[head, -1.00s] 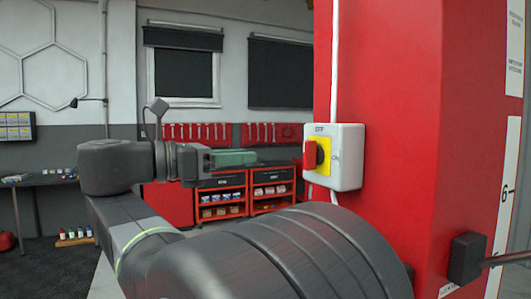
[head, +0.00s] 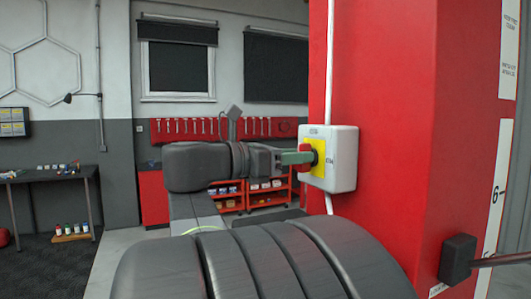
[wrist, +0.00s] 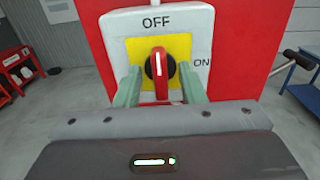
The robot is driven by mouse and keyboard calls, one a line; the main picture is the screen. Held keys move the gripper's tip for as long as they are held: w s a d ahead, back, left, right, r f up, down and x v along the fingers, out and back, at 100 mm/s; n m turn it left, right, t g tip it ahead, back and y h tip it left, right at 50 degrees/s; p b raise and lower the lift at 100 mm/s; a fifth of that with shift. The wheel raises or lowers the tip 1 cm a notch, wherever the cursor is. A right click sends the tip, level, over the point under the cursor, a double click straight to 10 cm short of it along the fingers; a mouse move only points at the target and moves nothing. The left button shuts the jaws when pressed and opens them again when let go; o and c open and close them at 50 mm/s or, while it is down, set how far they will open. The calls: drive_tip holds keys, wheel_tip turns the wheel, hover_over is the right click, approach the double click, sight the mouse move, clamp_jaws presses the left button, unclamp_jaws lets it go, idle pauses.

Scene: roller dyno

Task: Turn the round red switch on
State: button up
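The round red switch (wrist: 160,68) sits on a yellow plate (wrist: 141,48) on a white box, with OFF printed above it and ON to its right. Its red grip stands upright in the wrist view, its white mark toward OFF. My gripper (wrist: 160,87) has its two green fingers on either side of the grip, open, with a gap visible on both sides. In the head view my gripper (head: 297,158) reaches the switch (head: 305,147) from the left, and its fingers hide part of it.
The white switch box (head: 343,160) is fixed to a red pillar (head: 395,110), with a white conduit above and below. A black-ended bar (head: 458,260) juts in at the lower right. Red tool carts (head: 265,198) and a table (head: 45,178) stand farther back.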

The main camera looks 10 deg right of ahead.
drive_tip(key=shift+w+d, duration=0.15)
drive_tip(key=shift+d, duration=0.3)
clamp_jaws()
